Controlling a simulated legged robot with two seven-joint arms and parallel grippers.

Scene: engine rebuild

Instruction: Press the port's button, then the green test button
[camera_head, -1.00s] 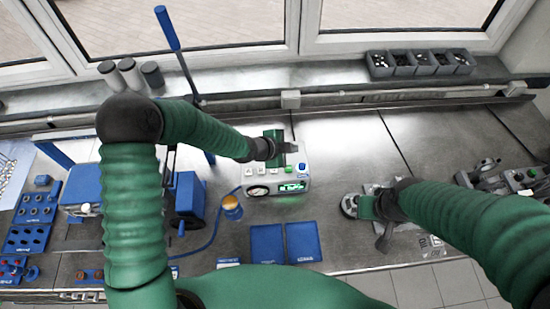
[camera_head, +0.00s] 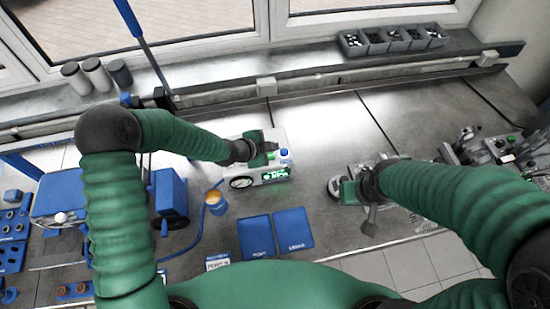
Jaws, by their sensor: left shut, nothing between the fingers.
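A white tester box (camera_head: 284,139) stands on the metal bench near the middle of the head view. Its front has a lit green display (camera_head: 277,174) and a round gauge (camera_head: 241,182). A blue button (camera_head: 284,153) shows on its top at the right. My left gripper (camera_head: 264,152) is shut and empty, over the box's top. It hides part of that top, including labels there. I cannot tell whether it touches a button, nor make out the green test button. My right gripper (camera_head: 347,190) is beside a round metal part on the bench; its jaws are unclear.
A blue machine (camera_head: 170,195) stands left. Grey bins (camera_head: 352,43) line the back sill. Metal fixtures (camera_head: 470,145) stand at right.

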